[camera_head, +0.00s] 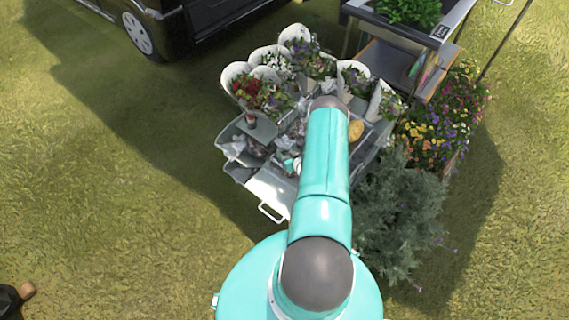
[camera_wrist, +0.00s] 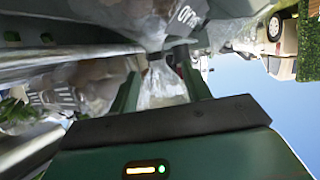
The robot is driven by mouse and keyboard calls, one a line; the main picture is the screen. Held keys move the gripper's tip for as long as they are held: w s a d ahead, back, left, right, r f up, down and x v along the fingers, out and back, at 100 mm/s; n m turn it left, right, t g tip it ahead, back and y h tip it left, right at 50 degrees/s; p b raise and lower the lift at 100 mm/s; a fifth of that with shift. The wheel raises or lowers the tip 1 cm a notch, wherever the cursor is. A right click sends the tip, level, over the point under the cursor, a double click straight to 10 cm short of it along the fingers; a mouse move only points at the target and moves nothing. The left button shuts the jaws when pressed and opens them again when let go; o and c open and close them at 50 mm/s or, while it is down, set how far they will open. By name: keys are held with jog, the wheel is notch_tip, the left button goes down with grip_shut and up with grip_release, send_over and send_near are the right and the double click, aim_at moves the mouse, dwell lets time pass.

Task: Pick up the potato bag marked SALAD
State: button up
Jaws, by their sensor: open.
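In the wrist view, my gripper (camera_wrist: 160,78) is open, with its two dark green fingers apart. A clear plastic bag (camera_wrist: 162,88) with pale contents shows between and beyond the fingers; I cannot tell whether they touch it. Another bag (camera_wrist: 165,14) at the top has partly visible white lettering, which I cannot read as SALAD. In the head view, several clear bags (camera_head: 254,149) lie in the grey cart (camera_head: 270,188). My teal arm reaches over the cart and hides part of the bags. The fingers cannot be made out there.
White buckets of flowers (camera_head: 235,72) stand along the cart's far side. A yellow item (camera_head: 355,131) lies at its right. A grey-green bush (camera_head: 395,215) and colourful flowers (camera_head: 440,130) are close on the right. A dark vehicle (camera_head: 190,30) stands behind.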

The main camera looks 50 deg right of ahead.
jog(key=x, duration=0.4)
jog(key=shift+w+d+f, duration=0.1)
jog(key=shift+w+f, duration=0.1)
jog(key=shift+f, duration=0.05)
grip_shut()
dwell(1.2)
